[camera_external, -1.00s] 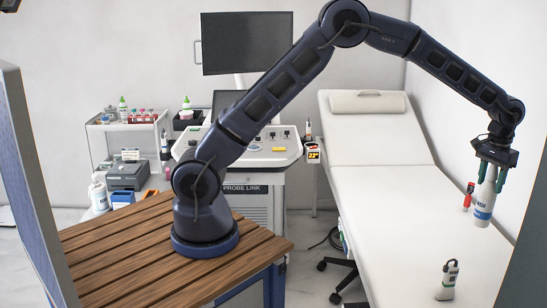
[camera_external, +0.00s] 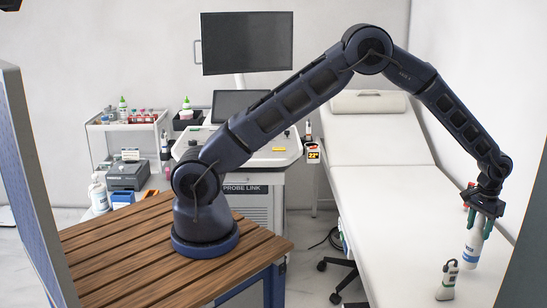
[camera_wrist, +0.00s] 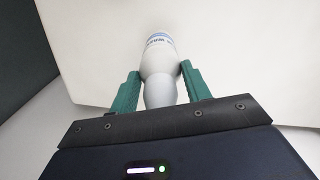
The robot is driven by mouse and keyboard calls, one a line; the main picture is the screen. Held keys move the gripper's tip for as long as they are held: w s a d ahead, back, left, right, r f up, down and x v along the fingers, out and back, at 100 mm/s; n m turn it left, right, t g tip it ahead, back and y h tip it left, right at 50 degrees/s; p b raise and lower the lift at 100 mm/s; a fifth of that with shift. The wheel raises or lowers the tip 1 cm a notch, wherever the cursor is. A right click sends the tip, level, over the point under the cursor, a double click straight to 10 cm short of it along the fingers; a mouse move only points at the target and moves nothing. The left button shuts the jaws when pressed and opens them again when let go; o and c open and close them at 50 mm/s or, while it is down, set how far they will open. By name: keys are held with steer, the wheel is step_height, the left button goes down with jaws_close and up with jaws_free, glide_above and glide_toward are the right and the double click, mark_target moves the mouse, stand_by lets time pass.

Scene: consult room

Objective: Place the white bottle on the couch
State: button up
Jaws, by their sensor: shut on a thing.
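The white bottle (camera_external: 471,250), with a blue band near its lower end, is upright in my gripper (camera_external: 478,219) over the front right part of the white couch (camera_external: 400,240). My gripper's green fingers are shut on the bottle's upper part. In the wrist view the bottle (camera_wrist: 158,62) sits between the two green fingers of my gripper (camera_wrist: 160,88), with the couch surface (camera_wrist: 240,60) beyond it. I cannot tell whether the bottle's base touches the couch.
A small white device with a dark top (camera_external: 447,280) stands on the couch just left of the bottle. A red object (camera_external: 468,193) is behind my gripper. A pillow (camera_external: 369,101) lies at the couch's head. The couch's middle is clear.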

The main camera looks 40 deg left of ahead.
mark_target(477, 235)
steer(key=shift+f, duration=1.7)
steer(key=o, duration=1.5)
steer(key=shift+f, duration=0.1)
